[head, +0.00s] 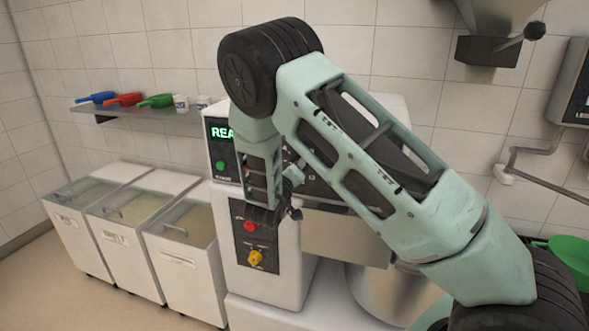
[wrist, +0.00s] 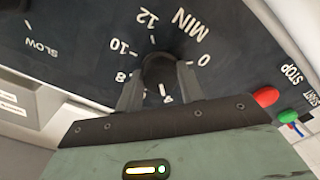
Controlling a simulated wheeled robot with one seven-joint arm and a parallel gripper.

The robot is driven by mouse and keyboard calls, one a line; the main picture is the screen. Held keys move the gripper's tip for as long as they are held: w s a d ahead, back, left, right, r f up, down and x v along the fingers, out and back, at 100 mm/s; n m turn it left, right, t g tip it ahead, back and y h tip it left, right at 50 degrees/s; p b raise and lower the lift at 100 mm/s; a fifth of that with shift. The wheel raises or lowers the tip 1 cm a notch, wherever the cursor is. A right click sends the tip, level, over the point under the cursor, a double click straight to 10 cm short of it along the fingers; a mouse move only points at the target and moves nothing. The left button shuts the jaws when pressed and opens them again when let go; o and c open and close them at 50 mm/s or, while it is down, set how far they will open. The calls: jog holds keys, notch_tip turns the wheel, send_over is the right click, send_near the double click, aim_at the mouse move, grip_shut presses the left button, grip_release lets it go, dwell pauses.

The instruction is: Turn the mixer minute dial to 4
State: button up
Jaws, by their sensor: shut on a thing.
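The mixer minute dial (wrist: 160,70) is a dark round knob on a black panel marked MIN in the wrist view. White numerals ring it, with 12, 10, 8 and 0 readable. My gripper (wrist: 158,88) has a grey finger on each side of the knob and is shut on it. A short white mark shows on the knob's near side, facing a partly hidden numeral that looks like 4. In the head view my arm covers the dial on the white mixer (head: 284,270).
In the wrist view a red STOP button (wrist: 266,97) and a green START button (wrist: 289,116) sit right of my gripper. In the head view a yellow knob (head: 255,257) is low on the mixer. White bins (head: 185,255) stand left, below a shelf with scoops (head: 123,99).

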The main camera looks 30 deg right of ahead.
jog(key=o, duration=1)
jog(key=b+v, duration=0.4)
jog(key=v, duration=1.3)
jog(key=shift+s+a+f, duration=0.1)
jog(key=shift+s+a, duration=0.05)
jog(key=shift+s, duration=0.05)
